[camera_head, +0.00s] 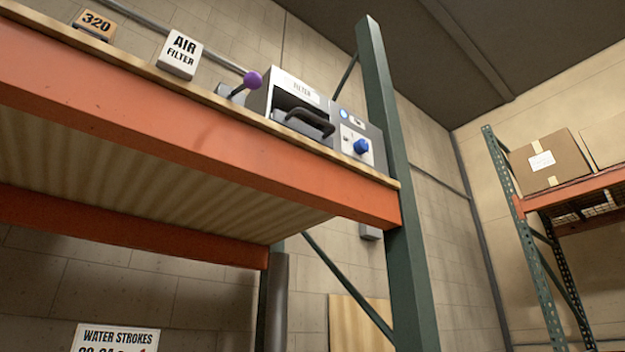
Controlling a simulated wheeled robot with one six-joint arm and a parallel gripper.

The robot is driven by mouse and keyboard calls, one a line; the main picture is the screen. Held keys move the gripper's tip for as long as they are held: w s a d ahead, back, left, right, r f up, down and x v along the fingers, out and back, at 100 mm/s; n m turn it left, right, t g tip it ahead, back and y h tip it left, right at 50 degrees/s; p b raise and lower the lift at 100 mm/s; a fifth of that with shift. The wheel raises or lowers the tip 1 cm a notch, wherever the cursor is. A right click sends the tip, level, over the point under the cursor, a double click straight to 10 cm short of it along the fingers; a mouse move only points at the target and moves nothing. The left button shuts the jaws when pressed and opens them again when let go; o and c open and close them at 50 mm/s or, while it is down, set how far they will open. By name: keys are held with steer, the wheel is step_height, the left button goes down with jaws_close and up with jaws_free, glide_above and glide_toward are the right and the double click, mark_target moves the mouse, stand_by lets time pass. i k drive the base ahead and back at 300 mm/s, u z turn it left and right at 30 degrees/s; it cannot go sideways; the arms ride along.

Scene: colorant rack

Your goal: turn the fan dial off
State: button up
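A blue dial (361,146) sits on the pale front panel of a grey machine (379,145) on the rack's upper shelf, at the right end. I take it for the fan dial; its pointer position is too small to read. A small round blue light or button (343,113) is above it. Left of the dial is a compartment labelled "FILTER" (302,88) with a black curved handle (308,122). A lever with a purple knob (252,80) stands left of that. My gripper is not in view.
The orange shelf beam (200,125) runs below the machine, and a green upright post (391,150) stands close to its right side. An "AIR FILTER" sign (181,54) and a "320" block (94,24) are at the left. Another rack holds a cardboard box (548,162).

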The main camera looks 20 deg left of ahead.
mark_target(361, 146)
steer(key=z, duration=0.2)
steer(key=k, duration=0.85)
steer(key=u, duration=1)
steer(key=k, duration=0.5)
steer(key=z, duration=1.75)
steer(key=i, duration=1.05)
steer(key=u, duration=2.35)
